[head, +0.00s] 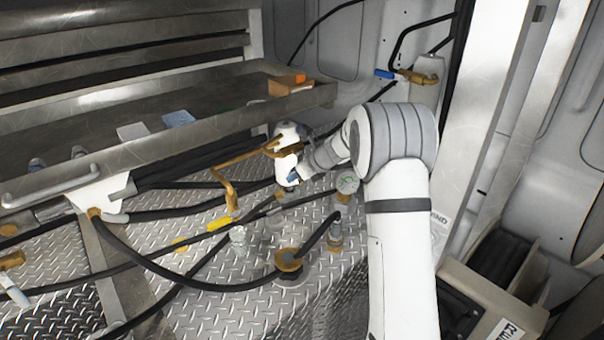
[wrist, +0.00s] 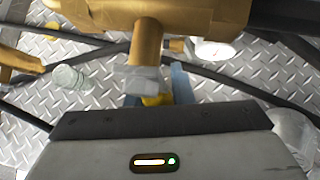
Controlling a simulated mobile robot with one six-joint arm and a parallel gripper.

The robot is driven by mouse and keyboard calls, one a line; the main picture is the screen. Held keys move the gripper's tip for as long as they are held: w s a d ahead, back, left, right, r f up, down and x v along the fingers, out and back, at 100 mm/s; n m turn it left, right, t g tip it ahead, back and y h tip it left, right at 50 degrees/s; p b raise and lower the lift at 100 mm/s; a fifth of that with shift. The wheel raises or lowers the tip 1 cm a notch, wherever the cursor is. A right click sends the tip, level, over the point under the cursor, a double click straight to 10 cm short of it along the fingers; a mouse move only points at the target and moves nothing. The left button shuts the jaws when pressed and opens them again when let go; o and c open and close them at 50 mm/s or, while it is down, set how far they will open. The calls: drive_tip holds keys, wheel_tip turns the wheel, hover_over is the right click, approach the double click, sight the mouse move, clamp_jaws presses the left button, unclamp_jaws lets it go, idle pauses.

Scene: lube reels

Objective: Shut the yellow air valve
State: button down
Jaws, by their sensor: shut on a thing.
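My gripper (head: 292,178) reaches down beside the brass pipework, above the tread-plate deck. In the wrist view, my gripper (wrist: 155,92) has blue fingers closed around a small yellow piece, which looks like the handle of the yellow air valve (wrist: 156,99). Most of that handle is hidden by the fingers and the gripper body, so its angle cannot be told. A brass pipe with a grey end (wrist: 142,78) is just beyond the fingers. In the head view, the held handle is hidden by my gripper.
A round gauge (head: 347,183) stands to the right, and a clear bowl (head: 238,238) to the left. A yellow piece (head: 219,224) lies by the hoses. Black hoses cross the deck. A steel tray (head: 150,150) overhangs from the left. A blue-handled valve (head: 386,74) is on the wall.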

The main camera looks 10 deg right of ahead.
drive_tip(key=shift+r, duration=0.15)
drive_tip(key=c, duration=1.3)
unclamp_jaws()
drive_tip(key=shift+a, duration=0.1)
drive_tip(key=b+v, duration=0.1)
drive_tip(key=v, duration=0.6)
drive_tip(key=shift+s+d+r, duration=0.15)
drive_tip(key=shift+s+d, duration=0.1)
drive_tip(key=shift+s, duration=0.05)
